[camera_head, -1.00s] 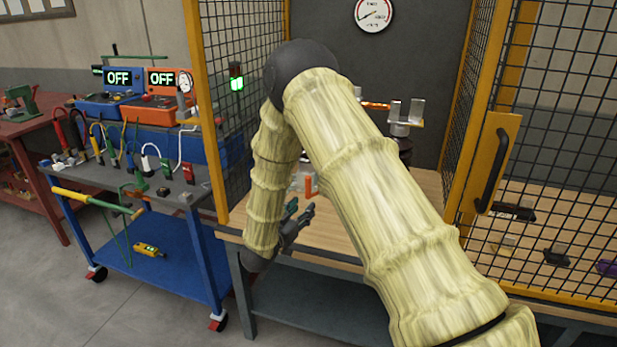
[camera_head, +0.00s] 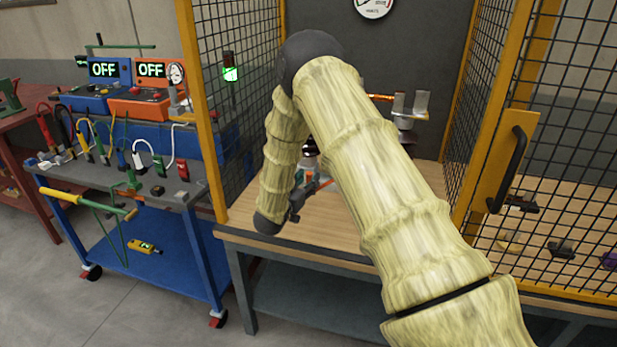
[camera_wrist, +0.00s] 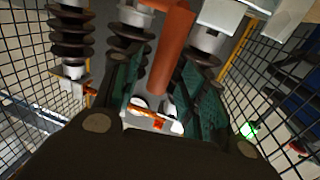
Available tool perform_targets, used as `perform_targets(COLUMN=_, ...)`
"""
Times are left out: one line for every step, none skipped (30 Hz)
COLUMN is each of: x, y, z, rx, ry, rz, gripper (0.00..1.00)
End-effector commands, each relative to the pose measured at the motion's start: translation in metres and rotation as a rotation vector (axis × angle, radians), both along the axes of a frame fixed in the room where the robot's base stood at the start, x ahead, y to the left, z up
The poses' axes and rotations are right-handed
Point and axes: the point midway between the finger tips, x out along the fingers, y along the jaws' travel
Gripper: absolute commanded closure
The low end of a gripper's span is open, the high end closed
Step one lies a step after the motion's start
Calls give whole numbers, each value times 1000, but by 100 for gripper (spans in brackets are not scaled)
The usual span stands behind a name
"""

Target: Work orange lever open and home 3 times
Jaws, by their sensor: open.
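The orange lever (camera_wrist: 176,45) shows in the wrist view as a thick orange-brown bar running down from the top edge between my two teal-padded fingers. My gripper (camera_wrist: 157,72) is open around its line of sight; I cannot tell whether the pads touch it. In the head view my gripper (camera_head: 306,192) is low inside the cage, above the wooden bench top. A small orange piece (camera_head: 326,183) shows just right of it, mostly hidden by my arm. The isolator's upper orange bar (camera_head: 380,97) and pale blocks stand behind my arm.
Dark ribbed insulators (camera_wrist: 72,35) stand close around my gripper. Yellow-framed mesh (camera_head: 205,130) bounds the left, and a mesh door with a handle (camera_head: 507,170) the right. The wooden bench top (camera_head: 245,218) is clear at the front left. A blue cart (camera_head: 150,265) stands outside.

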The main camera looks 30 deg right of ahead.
Motion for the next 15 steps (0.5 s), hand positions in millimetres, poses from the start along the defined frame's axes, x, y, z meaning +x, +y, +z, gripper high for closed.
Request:
perform_targets(x=3, y=-5, z=0, rx=1, ry=0, rz=0, gripper=57)
perform_targets(x=4, y=-7, z=0, rx=1, ry=0, rz=0, gripper=57)
perform_targets(x=6, y=-10, z=0, rx=0, ry=0, rz=1, gripper=57)
perform_targets(x=7, y=-12, z=0, rx=0, ry=0, rz=1, gripper=57)
perform_targets(x=8, y=-13, z=0, rx=0, ry=0, rz=1, gripper=57)
perform_targets(x=9, y=-14, z=0, rx=0, ry=0, rz=1, gripper=57)
perform_targets(x=9, y=-15, z=0, rx=0, ry=0, rz=2, gripper=57)
perform_targets(x=10, y=-16, z=0, rx=0, ry=0, rz=2, gripper=57)
perform_targets(x=10, y=-16, z=-1, rx=0, ry=1, rz=2, gripper=57)
perform_targets(x=10, y=-16, z=-1, rx=0, ry=1, rz=2, gripper=57)
perform_targets(x=11, y=-16, z=-1, rx=0, ry=1, rz=3, gripper=57)
perform_targets(x=11, y=-16, z=-1, rx=0, ry=1, rz=3, gripper=57)
perform_targets(x=11, y=-16, z=-1, rx=0, ry=1, rz=3, gripper=57)
perform_targets(x=11, y=-15, z=-1, rx=0, ry=1, rz=3, gripper=57)
perform_targets(x=11, y=-15, z=-1, rx=0, ry=1, rz=4, gripper=57)
